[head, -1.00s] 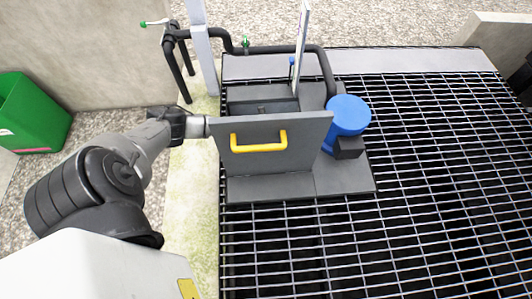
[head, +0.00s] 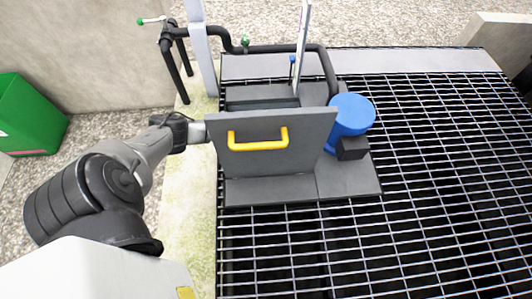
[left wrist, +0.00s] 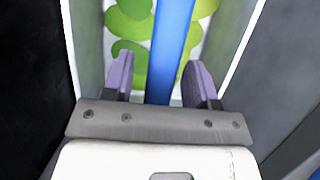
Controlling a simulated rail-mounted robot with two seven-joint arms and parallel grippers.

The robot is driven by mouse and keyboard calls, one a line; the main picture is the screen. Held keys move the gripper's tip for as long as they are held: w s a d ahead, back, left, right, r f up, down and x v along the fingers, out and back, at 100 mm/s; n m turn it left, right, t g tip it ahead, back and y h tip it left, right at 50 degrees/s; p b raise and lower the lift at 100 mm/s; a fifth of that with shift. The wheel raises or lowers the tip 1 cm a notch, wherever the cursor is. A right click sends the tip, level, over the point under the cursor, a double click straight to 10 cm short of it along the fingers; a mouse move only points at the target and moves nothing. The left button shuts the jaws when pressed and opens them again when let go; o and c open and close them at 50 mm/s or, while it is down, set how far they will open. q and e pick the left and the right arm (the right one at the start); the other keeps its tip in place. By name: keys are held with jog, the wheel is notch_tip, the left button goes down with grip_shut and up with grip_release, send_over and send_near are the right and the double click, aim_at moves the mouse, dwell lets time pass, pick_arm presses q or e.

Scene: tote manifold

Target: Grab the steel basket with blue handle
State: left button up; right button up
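In the left wrist view, a blue bar (left wrist: 170,45), apparently the basket's handle, runs between the two fingers of my left gripper (left wrist: 159,65). The fingers are apart, with a gap showing on each side of the bar. Green shapes on a white surface (left wrist: 135,25) lie beyond the bar, between pale walls. I cannot make out the steel of the basket. In the head view, my left arm reaches behind the raised grey hatch lid, which hides the gripper and the basket. My right gripper is in neither view.
The grey lid (head: 270,170) with a yellow handle (head: 258,144) stands upright. A blue cylinder (head: 350,115) is at its right. Black pipes (head: 275,50) and a pale post (head: 207,60) stand behind. Metal grating (head: 440,170) covers the right. A green bin (head: 30,120) is far left.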

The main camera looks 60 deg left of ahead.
pick_arm(q)
grip_shut()
dwell(0.6)
